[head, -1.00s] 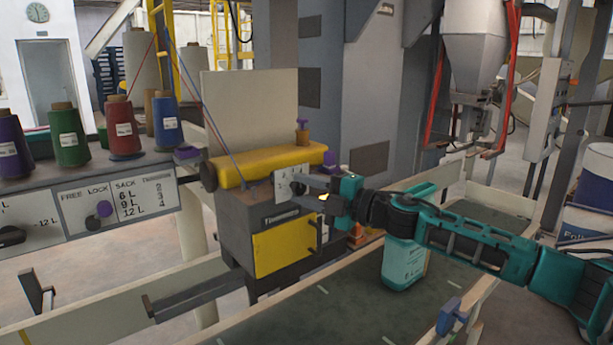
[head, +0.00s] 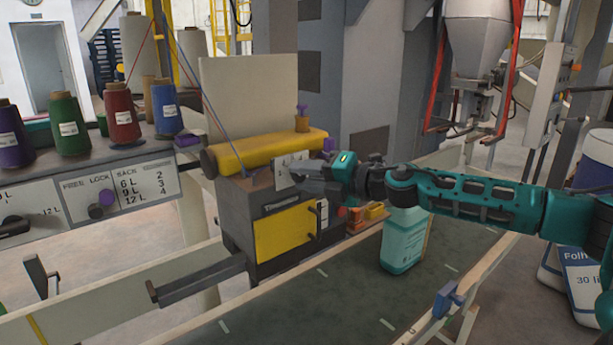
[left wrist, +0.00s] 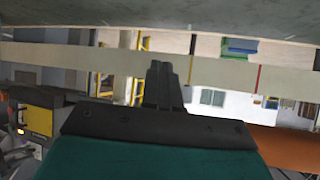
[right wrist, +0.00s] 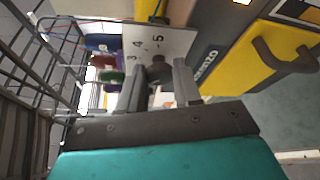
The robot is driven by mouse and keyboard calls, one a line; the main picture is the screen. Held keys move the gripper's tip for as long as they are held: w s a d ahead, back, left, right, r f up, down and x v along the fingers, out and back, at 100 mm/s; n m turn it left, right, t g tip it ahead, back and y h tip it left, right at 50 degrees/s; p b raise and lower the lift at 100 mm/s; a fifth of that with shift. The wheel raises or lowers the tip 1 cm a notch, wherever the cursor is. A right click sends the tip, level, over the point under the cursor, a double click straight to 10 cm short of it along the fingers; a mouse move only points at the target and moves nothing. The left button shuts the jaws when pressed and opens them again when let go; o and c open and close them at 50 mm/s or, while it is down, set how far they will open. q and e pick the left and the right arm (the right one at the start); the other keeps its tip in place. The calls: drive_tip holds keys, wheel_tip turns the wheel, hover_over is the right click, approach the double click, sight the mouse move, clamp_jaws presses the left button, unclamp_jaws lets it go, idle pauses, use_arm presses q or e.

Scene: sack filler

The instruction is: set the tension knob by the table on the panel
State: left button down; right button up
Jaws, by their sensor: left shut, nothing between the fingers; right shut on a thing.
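The yellow-topped sewing machine (head: 262,160) stands beyond the conveyor. Its white dial plate (head: 284,176) shows the numbers 3, 4 and 5 in the right wrist view (right wrist: 165,42). My right gripper (head: 302,172) is at this plate, shut on the dark tension knob (right wrist: 158,72), which is mostly hidden between the fingers. The knob's pointer cannot be read. The panel (head: 85,200) at the left carries the table (head: 140,185): 6 L 2, 9 L 3, 12 L 4. A black selector knob (head: 14,226) sits left of "12 L". My left gripper (left wrist: 163,85) is shut and empty.
Several thread cones, such as the red cone (head: 122,117), stand on the panel's shelf. A purple knob (head: 106,198) is at the FREE LOCK label. A teal jug (head: 403,240) stands on the conveyor (head: 330,300). A yellow door with a handle (right wrist: 285,50) is close beside my right gripper.

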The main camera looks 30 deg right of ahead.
use_arm(q)
drive_tip(key=shift+s+f, duration=0.15)
drive_tip(key=shift+s, duration=0.05)
use_arm(e)
drive_tip(key=o, duration=1)
use_arm(q)
drive_tip(key=shift+a, duration=0.1)
use_arm(e)
drive_tip(key=shift+o, duration=0.2)
use_arm(q)
drive_tip(key=shift+f, duration=0.1)
use_arm(e)
drive_tip(key=shift+s+d+f+b, duration=0.15)
drive_tip(key=shift+s+d+b, duration=0.2)
drive_tip(key=shift+s+b, duration=0.3)
use_arm(q)
wheel_tip(320, 180, down, 8)
drive_tip(key=w+d+h+b, duration=0.1)
drive_tip(key=d+b, duration=0.1)
drive_tip(key=b, duration=0.9)
drive_tip(key=shift+w+d, duration=0.4)
use_arm(e)
drive_tip(key=v, duration=1.1)
drive_tip(key=shift+s+r, duration=0.25)
drive_tip(key=shift+r, duration=0.15)
drive_tip(key=shift+d, duration=0.1)
